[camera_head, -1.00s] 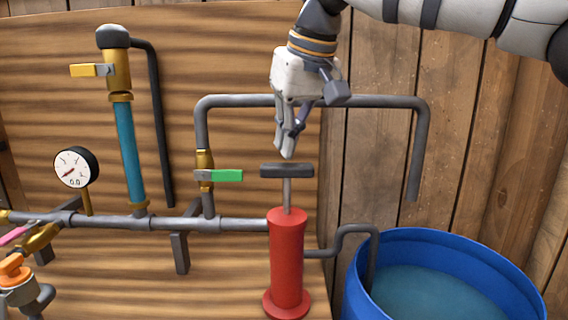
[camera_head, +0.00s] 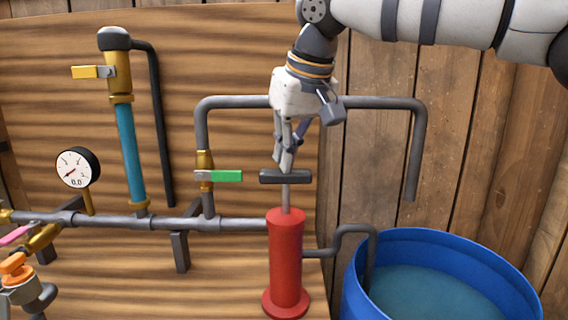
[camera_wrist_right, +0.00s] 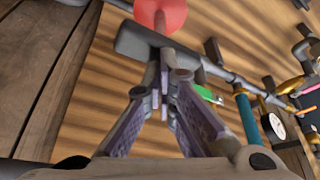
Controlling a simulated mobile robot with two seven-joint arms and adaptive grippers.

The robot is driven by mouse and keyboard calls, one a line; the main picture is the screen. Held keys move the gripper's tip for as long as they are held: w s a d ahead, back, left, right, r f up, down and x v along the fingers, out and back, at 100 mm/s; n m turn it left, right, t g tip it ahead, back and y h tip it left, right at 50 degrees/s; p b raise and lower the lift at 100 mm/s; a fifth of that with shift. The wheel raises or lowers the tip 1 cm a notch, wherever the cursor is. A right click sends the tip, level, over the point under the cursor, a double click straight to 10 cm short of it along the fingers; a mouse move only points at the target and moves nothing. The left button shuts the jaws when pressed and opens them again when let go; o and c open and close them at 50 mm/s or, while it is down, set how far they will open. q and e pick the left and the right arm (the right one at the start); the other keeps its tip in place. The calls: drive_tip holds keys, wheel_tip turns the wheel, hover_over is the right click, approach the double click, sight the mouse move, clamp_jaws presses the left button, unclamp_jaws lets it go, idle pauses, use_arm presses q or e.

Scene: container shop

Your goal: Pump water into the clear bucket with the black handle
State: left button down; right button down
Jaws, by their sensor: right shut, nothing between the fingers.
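A red hand pump (camera_head: 286,262) stands upright at the centre, with a black T-handle (camera_head: 300,177) on a grey rod above it. My right gripper (camera_head: 284,168) points down with its fingers shut and empty. Its tips are at the top of the handle and seem to touch it. In the right wrist view the shut fingers (camera_wrist_right: 163,85) point at the black handle (camera_wrist_right: 135,38), with the red pump (camera_wrist_right: 160,12) beyond. My left gripper is out of view. No clear bucket with a black handle shows in either view.
A blue barrel (camera_head: 455,250) of water stands at the right, with a grey pipe from the pump dipping in. On the left are a green-lever valve (camera_head: 222,176), a yellow-lever valve (camera_head: 90,71), a blue tube (camera_head: 130,155), a pressure gauge (camera_head: 77,167) and an orange-knob valve (camera_head: 14,267).

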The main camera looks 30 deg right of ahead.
sight(287, 175)
drive_tip(key=shift+f, duration=1.95)
drive_tip(key=shift+r, duration=3)
drive_tip(key=shift+f, duration=0.1)
drive_tip(key=shift+f, duration=2.85)
drive_tip(key=shift+d+r, duration=0.1)
drive_tip(key=shift+r, duration=2.8)
